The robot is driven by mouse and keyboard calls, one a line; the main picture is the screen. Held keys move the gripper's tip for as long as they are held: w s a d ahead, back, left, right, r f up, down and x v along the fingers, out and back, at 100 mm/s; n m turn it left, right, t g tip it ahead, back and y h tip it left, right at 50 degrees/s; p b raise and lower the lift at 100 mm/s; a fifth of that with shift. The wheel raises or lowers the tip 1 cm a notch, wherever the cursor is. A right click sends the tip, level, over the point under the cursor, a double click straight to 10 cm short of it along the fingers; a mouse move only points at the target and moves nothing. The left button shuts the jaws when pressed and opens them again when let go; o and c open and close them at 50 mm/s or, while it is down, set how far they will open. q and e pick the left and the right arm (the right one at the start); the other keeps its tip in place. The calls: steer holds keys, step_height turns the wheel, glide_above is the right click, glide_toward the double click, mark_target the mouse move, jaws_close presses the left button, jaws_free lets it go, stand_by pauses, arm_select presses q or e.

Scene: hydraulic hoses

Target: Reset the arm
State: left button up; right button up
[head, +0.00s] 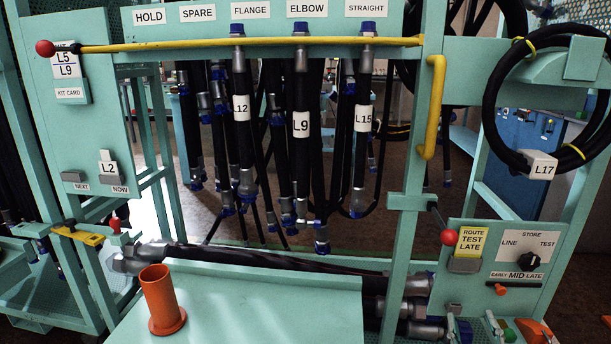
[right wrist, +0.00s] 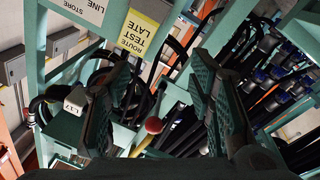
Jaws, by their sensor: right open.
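My right gripper (right wrist: 160,62) shows in the right wrist view with its two padded fingers wide apart and nothing between them. Past the fingers is a red ball knob (right wrist: 153,125). I cannot make out either gripper clearly in the head view. A yellow bar (head: 250,44) with a red ball end lies across the front of the hanging hoses, below the HOLD, SPARE, FLANGE, ELBOW and STRAIGHT labels. A red ball lever (head: 448,237) stands beside the yellow ROUTE TEST LATE card (head: 471,242). That card shows upside down in the right wrist view (right wrist: 140,32).
Black hoses tagged L12 (head: 241,108), L9 (head: 300,124) and L15 (head: 363,118) hang in the rack. A coiled hose tagged L17 (head: 538,165) hangs at right. An orange cup (head: 160,300) stands on the green bench (head: 270,305). A selector panel (head: 527,246) is at lower right.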

steer(key=s+f+g+y, duration=0.1)
steer(key=s+f+g, duration=0.2)
steer(key=f, duration=0.6)
steer(key=s+f+g, duration=0.3)
steer(key=f, duration=0.6)
steer(key=s+f+g+y, duration=0.1)
steer(key=s+f+g, duration=0.25)
steer(key=f, duration=0.55)
steer(key=s+a+f+m+g+y, duration=0.1)
steer(key=s+a+f+g, duration=0.1)
steer(key=s+a+f, duration=0.4)
steer(key=s+a+f+m+g+y, duration=0.1)
steer(key=s+a+f+g+y, duration=0.15)
steer(key=s+f, duration=0.6)
arm_select(q)
steer(key=s+a+r+g+p, duration=0.1)
steer(key=s+r+g+p, duration=0.1)
steer(key=s+r+p, duration=1.3)
step_height(320, 180, up, 2)
steer(key=p, duration=1.2)
steer(key=shift+a+r+p, duration=0.2)
steer(key=shift+a+p, duration=0.15)
steer(key=shift+a, duration=0.05)
arm_select(e)
steer(key=s+r+g+h, duration=0.1)
steer(key=s+r+g, duration=0.2)
steer(key=s+r, duration=1.4)
steer(key=shift+s+d+r, duration=0.2)
steer(key=shift+s+d, duration=0.05)
steer(key=shift+s, duration=0.5)
